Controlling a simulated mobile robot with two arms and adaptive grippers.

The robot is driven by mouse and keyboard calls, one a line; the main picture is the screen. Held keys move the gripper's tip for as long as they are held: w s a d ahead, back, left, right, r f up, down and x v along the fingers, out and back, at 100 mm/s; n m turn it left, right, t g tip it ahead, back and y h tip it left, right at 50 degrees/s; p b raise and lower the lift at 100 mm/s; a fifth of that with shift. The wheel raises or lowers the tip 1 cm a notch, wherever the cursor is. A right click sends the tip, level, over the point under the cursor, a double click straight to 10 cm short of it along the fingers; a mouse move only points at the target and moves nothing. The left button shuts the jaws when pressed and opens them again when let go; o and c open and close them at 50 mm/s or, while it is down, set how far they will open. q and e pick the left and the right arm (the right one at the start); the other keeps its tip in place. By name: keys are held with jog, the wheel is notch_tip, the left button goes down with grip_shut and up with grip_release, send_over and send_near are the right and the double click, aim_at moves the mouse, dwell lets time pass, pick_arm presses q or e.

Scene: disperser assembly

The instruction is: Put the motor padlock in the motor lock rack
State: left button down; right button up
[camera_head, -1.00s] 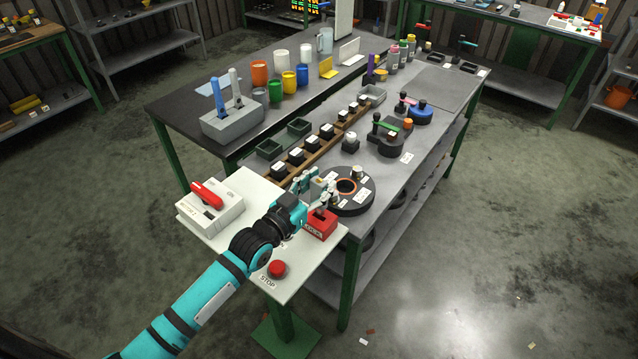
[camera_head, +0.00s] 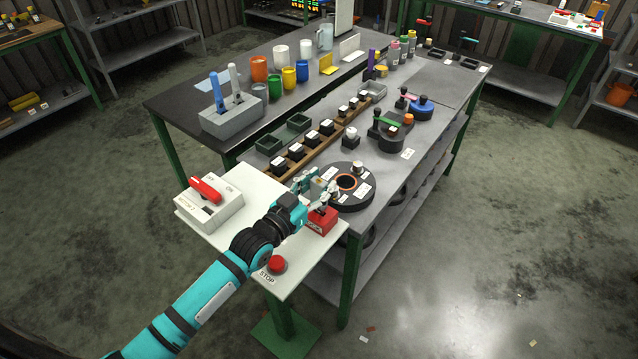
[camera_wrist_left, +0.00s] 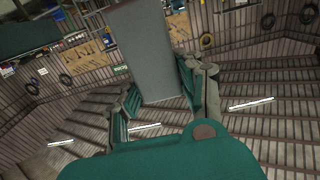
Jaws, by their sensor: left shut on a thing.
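The red rack (camera_head: 319,223) with a LOCK label stands at the right edge of the white panel. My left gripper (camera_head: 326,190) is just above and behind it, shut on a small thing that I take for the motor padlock. The fingers hide most of it in the head view. In the left wrist view, a grey slab (camera_wrist_left: 148,50) shows between the two fingers. I cannot tell whether the held thing touches the rack. My right gripper is not in view.
A switch box (camera_head: 212,208) with a red handle is at the panel's left. A red STOP button (camera_head: 277,264) is at the front. A black round fixture (camera_head: 346,201) stands close behind the gripper. Several dark blocks line a wooden rail (camera_head: 300,158) farther back.

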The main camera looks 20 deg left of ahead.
pick_arm(q)
jog(key=shift+f+b, duration=0.8)
jog(key=shift+f, duration=0.35)
jog(key=shift+f, duration=0.1)
jog(key=c, duration=0.8)
grip_release()
jog(key=shift+o, duration=0.2)
jog(key=shift+s, duration=0.1)
jog(key=shift+s+a, duration=0.1)
jog(key=shift+s, duration=0.15)
jog(key=v, duration=1.1)
jog(key=shift+s, duration=0.2)
